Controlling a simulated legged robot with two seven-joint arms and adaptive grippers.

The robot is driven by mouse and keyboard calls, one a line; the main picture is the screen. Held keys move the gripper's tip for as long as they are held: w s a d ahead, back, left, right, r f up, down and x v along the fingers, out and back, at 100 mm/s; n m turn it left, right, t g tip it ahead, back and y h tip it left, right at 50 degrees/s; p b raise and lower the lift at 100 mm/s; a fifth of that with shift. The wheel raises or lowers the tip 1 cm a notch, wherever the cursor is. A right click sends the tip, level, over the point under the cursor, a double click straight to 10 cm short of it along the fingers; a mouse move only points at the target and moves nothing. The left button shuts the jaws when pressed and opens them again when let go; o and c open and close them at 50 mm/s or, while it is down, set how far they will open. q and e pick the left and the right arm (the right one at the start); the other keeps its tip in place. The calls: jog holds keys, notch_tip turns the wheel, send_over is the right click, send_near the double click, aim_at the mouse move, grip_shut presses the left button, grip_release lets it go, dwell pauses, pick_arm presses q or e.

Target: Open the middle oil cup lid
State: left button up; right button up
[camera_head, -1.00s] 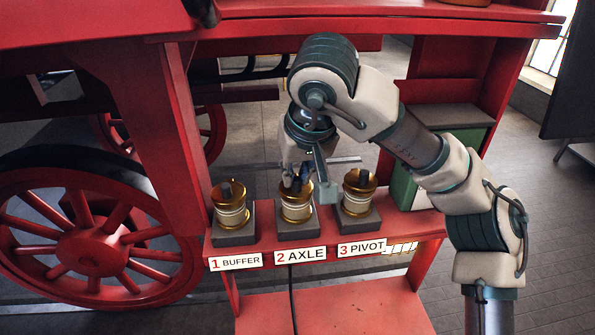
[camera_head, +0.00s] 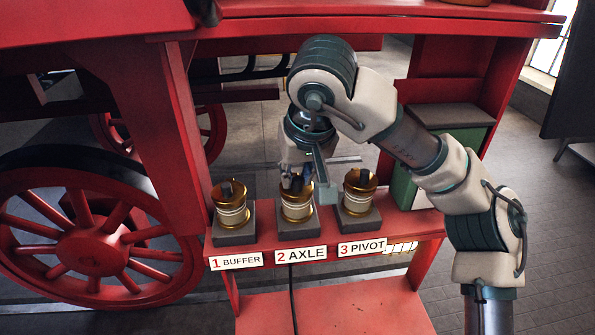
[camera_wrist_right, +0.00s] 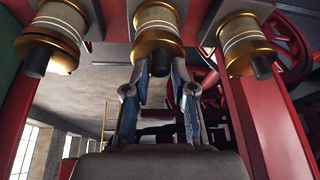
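The middle oil cup (camera_head: 297,208), a white and brass cup with a gold lid, stands on a dark block behind the "2 AXLE" label (camera_head: 301,254). My right gripper (camera_head: 297,184) is directly over its lid, coming from above and hiding part of the top. In the right wrist view, which looks inverted, the middle cup (camera_wrist_right: 157,28) has a dark knob (camera_wrist_right: 160,65) on its gold lid. The gripper's two fingers (camera_wrist_right: 160,80) stand apart on either side of the knob. I cannot tell whether they touch it. My left gripper is out of view.
Similar cups stand close on both sides: the buffer cup (camera_head: 231,208) at left and the pivot cup (camera_head: 358,193) at right. All sit on a red shelf (camera_head: 400,229). A green box (camera_head: 408,190) is behind at right. A large red wheel (camera_head: 92,247) is at left.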

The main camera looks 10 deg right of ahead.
jog(key=shift+o, duration=0.6)
jog(key=shift+w, duration=0.2)
jog(key=a+v, duration=0.1)
jog(key=v, duration=1)
jog(key=shift+d+r, duration=0.4)
jog(key=shift+d, duration=0.05)
